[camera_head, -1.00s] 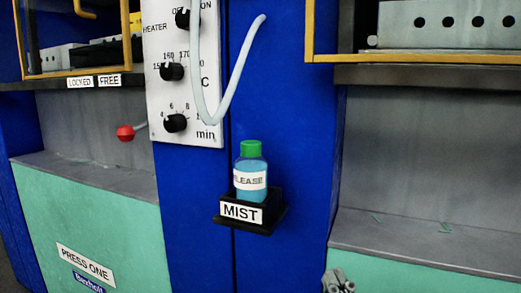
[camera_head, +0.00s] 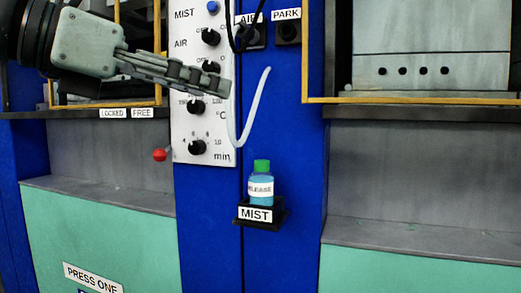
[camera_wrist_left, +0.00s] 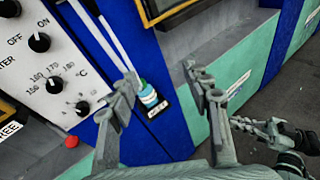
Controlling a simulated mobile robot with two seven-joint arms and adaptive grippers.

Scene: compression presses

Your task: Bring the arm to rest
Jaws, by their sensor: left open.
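My left gripper (camera_head: 226,88) comes in from the upper left in the head view. It is in front of the white control panel (camera_head: 190,130), side-on, pointing right. In the left wrist view, its two fingers (camera_wrist_left: 160,75) stand wide apart with nothing between them. Behind the gap are the blue bottle with green cap (camera_wrist_left: 148,95) and the press fronts. What looks like my right gripper (camera_wrist_left: 262,128) shows at the right edge of the left wrist view; whether it is open or shut is unclear. It is not in the head view.
The release bottle (camera_head: 261,188) stands upright in the black MIST holder (camera_head: 270,219). A pale hose (camera_head: 246,120) hangs beside the panel. A red knob (camera_head: 159,155) sticks out at left. Yellow-framed press openings (camera_head: 420,99) flank the blue column (camera_head: 300,150).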

